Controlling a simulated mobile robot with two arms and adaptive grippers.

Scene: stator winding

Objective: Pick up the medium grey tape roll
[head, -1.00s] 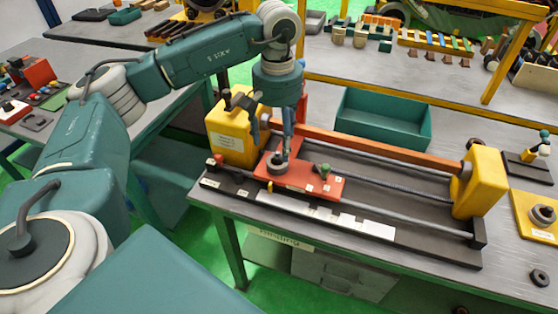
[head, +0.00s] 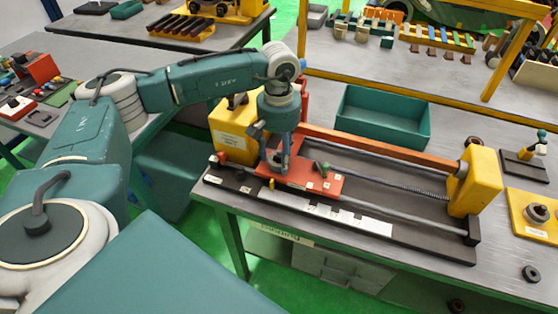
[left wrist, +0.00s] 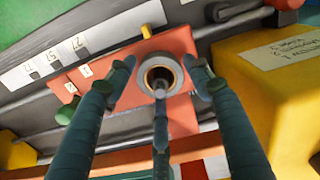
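A grey tape roll (left wrist: 147,68) with a dark hole and a brownish inner ring lies on the red carriage (left wrist: 178,49) of the winding machine. In the head view the roll is largely hidden by my fingers. My left gripper (head: 276,164) is above the red carriage (head: 320,184), pointing down. In the left wrist view, its fingers (left wrist: 160,72) are spread on both sides of the roll, with a third finger in front of it. A small gap shows between the side fingertips and the roll, so the gripper looks open. My right gripper is not in view.
The yellow end blocks (head: 480,180) and the red beam (head: 400,150) stand close around the carriage. A small green knob (head: 324,167) is right of the gripper. An empty green tray (head: 382,118) sits behind. A dark ring (head: 531,273) lies at the table's right.

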